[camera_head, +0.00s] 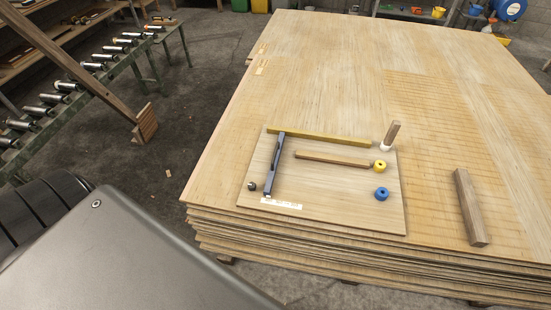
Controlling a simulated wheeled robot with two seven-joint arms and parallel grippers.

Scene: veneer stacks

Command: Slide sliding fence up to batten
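The sliding fence (275,162), as I take it, is a dark blue-grey bar on a thin wooden board. It runs from the back yellow strip (318,137) to near the board's front edge. The batten (332,159) is a short brown wooden strip lying crosswise on the board, to the right of the fence. A narrow gap separates its left end from the fence. Neither gripper shows.
The board (335,192) lies on a large veneer stack (330,70). A yellow ring (379,166), a blue ring (381,193) and a wooden peg with a white base (391,134) stand at its right. A loose wooden block (470,208) lies farther right.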

